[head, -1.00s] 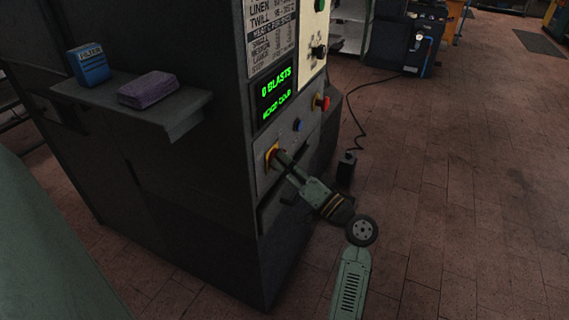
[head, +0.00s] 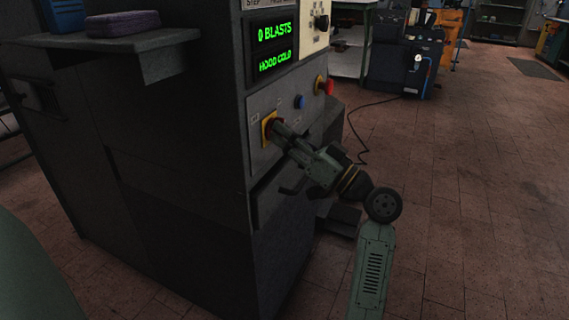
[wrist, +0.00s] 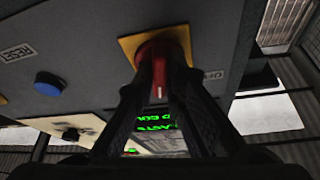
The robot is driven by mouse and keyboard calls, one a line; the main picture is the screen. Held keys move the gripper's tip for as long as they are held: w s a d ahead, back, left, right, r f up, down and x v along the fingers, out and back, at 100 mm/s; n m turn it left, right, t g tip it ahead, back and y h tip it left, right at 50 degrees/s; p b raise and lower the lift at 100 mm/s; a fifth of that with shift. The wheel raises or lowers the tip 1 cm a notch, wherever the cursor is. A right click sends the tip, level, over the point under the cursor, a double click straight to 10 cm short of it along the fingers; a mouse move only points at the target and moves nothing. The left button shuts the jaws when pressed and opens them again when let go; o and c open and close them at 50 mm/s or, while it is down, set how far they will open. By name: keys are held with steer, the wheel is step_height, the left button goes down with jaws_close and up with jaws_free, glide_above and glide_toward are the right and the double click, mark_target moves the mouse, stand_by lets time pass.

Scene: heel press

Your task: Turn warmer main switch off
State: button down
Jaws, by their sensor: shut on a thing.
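The warmer main switch is a red rotary knob (wrist: 160,62) on a yellow square plate (head: 266,130), low on the front panel of the dark cabinet. My gripper (head: 275,128) reaches it from the lower right. In the wrist view my gripper (wrist: 160,85) has its two fingers on either side of the red knob and is shut on it. A pale mark shows on the knob's face. The label beside the plate is partly hidden by a finger. The green display (head: 274,47) above reads "0 BLASTS" and "HOOD COLD".
A blue button (head: 299,101) sits to the right of the switch, and a red knob or button (head: 328,87) farther right. A shelf (head: 150,42) with a purple block (head: 122,22) juts from the cabinet's side. The tiled floor at the right is open.

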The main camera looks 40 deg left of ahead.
steer(key=shift+w+r+n+g+h+b, duration=0.1)
steer(key=shift+n+g+h+b, duration=0.85)
steer(key=shift+n+b, duration=1.6)
steer(key=shift+w+f+n+g+h+b, duration=0.1)
steer(key=shift+n+g+h+b, duration=0.2)
steer(key=shift+n+g+b, duration=2.1)
steer(key=shift+w+r+n+g+h+b, duration=0.1)
steer(key=shift+n+g+h+b, duration=0.4)
steer(key=shift+n+b, duration=2.1)
steer(key=shift+n+t+h+p, duration=0.25)
steer(key=shift+n+p, duration=0.6)
steer(key=shift+n, duration=0.1)
steer(key=c, duration=1.7)
jaws_free()
steer(key=shift+o, duration=0.2)
